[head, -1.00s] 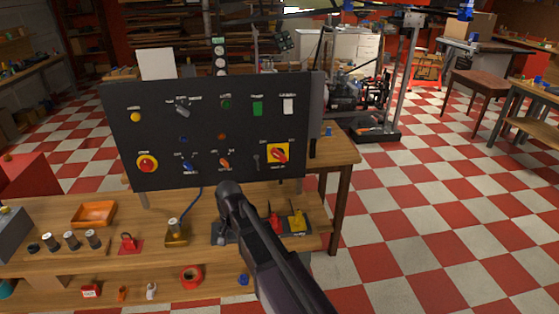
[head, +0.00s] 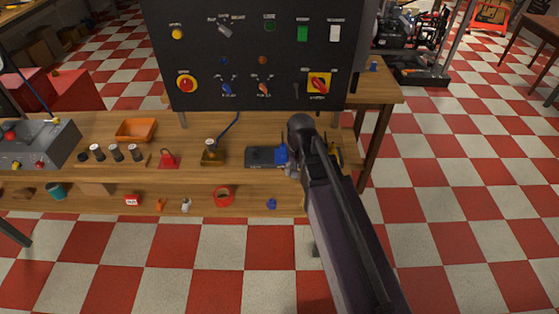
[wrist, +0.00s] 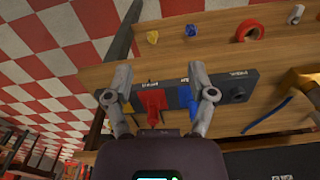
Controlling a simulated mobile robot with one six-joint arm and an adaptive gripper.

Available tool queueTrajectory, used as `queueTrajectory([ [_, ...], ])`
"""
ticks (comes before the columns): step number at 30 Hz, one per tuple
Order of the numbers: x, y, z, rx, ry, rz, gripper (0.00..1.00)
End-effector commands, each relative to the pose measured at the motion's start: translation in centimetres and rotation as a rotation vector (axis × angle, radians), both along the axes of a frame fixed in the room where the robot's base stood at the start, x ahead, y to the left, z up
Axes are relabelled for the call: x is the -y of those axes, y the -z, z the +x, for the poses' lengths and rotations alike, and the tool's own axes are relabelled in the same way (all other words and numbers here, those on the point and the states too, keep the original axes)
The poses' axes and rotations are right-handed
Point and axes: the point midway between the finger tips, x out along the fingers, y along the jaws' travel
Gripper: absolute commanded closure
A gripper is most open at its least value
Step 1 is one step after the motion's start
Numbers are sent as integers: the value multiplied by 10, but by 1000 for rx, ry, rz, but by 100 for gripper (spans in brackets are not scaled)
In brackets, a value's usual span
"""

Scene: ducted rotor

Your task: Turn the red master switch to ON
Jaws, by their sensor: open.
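The red master switch (head: 318,84) is a red rotary handle on a yellow square plate, low on the right side of the black panel in the head view. Its handle looks slanted; its label is too small to read. My gripper's fingers (wrist: 160,72) are open and empty in the wrist view, above a dark rack (wrist: 75,104). A red piece (wrist: 152,99) stands between the fingers; I cannot tell if they touch it. A blue piece (wrist: 183,98) is beside it, partly behind the right finger. In the head view my arm hides the fingers. The switch is not visible in the wrist view.
The black panel (head: 240,52) stands on the wooden bench (head: 120,170) with other knobs and buttons. An orange tray (head: 136,130), a brass-coloured padlock-like block (head: 213,155) with a blue cable, and a red piece (head: 167,158) lie in front. The checkered floor before the bench is clear.

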Motion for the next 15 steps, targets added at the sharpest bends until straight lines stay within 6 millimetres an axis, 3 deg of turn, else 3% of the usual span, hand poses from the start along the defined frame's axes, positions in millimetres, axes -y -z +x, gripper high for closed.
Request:
queueTrajectory([
  [1,18,0,-15,0,-16,0,29],
  [6,59,0,-43,0,-92,0,29],
  [10,79,0,-58,0,-133,0,29],
  [15,90,0,-66,0,-160,0,29],
])
